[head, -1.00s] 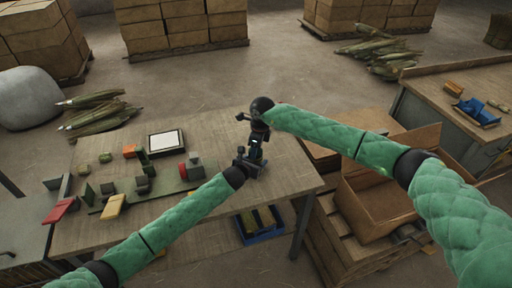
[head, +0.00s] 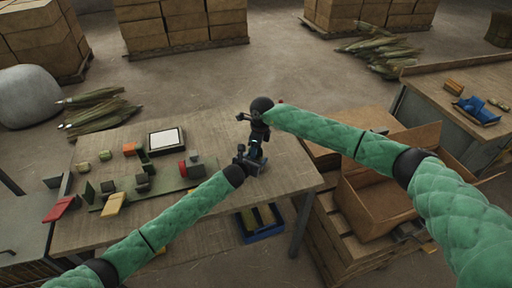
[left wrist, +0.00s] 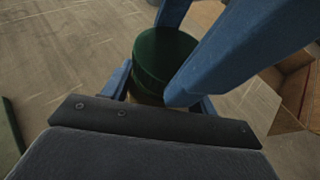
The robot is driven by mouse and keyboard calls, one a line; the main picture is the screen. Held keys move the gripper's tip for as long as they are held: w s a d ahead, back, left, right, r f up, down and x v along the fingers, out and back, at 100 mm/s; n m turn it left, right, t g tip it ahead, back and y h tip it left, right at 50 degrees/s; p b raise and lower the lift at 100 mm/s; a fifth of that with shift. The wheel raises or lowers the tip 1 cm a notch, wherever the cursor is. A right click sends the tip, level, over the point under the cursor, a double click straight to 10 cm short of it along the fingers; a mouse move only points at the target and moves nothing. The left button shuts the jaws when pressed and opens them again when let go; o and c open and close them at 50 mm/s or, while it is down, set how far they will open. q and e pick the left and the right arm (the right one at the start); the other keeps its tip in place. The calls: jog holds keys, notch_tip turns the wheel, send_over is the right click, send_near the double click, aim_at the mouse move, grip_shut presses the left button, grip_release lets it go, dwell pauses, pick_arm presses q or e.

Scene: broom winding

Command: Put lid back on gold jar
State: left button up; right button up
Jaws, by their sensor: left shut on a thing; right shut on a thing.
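In the left wrist view a dark green lid (left wrist: 164,56) sits on top of, or right above, a gold jar (left wrist: 146,98), of which only a small strip shows. My left gripper (left wrist: 160,101) is shut on the gold jar, low around its body. The blue fingers of my right gripper (left wrist: 192,55) come from above and are shut on the lid's sides. In the head view my left gripper (head: 249,160) and right gripper (head: 257,134) meet over the table's right part, right above left. They hide the jar and lid there. Whether the lid is fully seated I cannot tell.
The wooden table (head: 215,226) carries a white-topped black box (head: 166,141), a red block (head: 183,169), a yellow block (head: 114,204) and other small blocks left of my grippers. An open cardboard box (head: 372,210) stands at right. A blue crate (head: 264,232) sits below the table.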

jog(key=shift+f, duration=0.1)
pick_arm(q)
grip_shut()
pick_arm(e)
jog(key=o, duration=0.9)
jog(key=shift+o, duration=0.2)
jog(key=shift+a, duration=0.1)
pick_arm(q)
jog(key=shift+w, duration=0.1)
pick_arm(e)
jog(key=shift+s, duration=0.1)
pick_arm(q)
jog(key=shift+f, duration=0.1)
pick_arm(e)
notch_tip(320, 180, up, 3)
jog(key=shift+a+r, duration=0.1)
jog(key=shift+r, duration=0.7)
